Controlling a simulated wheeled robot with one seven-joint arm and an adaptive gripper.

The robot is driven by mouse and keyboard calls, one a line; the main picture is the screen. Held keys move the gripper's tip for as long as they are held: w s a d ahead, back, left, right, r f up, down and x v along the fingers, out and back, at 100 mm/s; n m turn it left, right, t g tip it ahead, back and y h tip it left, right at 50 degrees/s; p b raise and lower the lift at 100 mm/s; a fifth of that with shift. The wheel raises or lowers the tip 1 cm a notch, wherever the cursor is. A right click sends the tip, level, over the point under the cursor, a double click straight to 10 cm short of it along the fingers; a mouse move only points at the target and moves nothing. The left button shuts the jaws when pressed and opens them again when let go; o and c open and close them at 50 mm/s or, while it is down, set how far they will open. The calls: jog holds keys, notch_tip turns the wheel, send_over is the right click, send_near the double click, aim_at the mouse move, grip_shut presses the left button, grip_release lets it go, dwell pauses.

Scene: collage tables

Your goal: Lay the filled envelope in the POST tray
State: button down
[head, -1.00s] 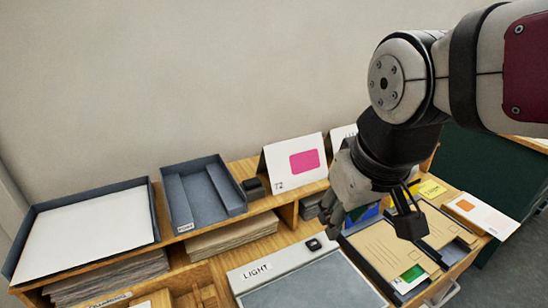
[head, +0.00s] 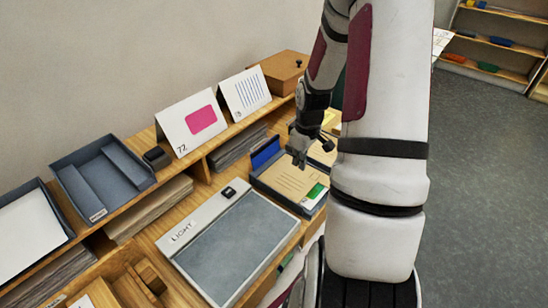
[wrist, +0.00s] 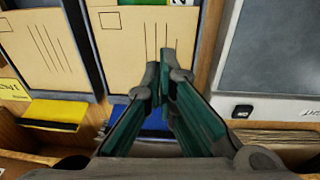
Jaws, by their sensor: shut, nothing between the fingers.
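A tan envelope (head: 285,178) lies in a dark holder, with a green and white card (head: 316,191) at its near end. It also shows in the wrist view (wrist: 120,45), beside a second tan envelope (wrist: 42,45). I cannot tell from outside which envelope is filled. My gripper (head: 299,160) is over the first envelope, shut and empty; in the wrist view its fingertips (wrist: 165,72) are together above the envelope's right part. The grey-blue POST tray (head: 85,190) stands on the shelf at left, with no envelope visible in it.
Cards on stands, one pink (head: 190,128) and one striped (head: 244,95), and a wooden box (head: 283,68) line the shelf. A tray of white paper (head: 30,228) is at far left.

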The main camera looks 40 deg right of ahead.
aim_at(285, 174)
jog(key=shift+t+y, duration=0.3)
jog(key=shift+y, duration=0.1)
jog(key=s+d+f, duration=0.1)
jog(key=f, duration=0.2)
jog(key=s+d+f, duration=0.1)
jog(key=f, duration=0.2)
jog(key=s+d+f, duration=0.2)
jog(key=f, duration=0.1)
jog(key=shift+f+p, duration=0.15)
jog(key=shift+p, duration=0.25)
jog(key=w, duration=0.4)
jog(key=w+a, duration=0.1)
jog(key=w, duration=0.6)
jog(key=shift+w+a+f, duration=0.1)
jog(key=shift+w+a, duration=0.2)
jog(key=shift+a, duration=0.05)
jog(key=shift+f, duration=0.8)
jog(key=shift+a, duration=0.1)
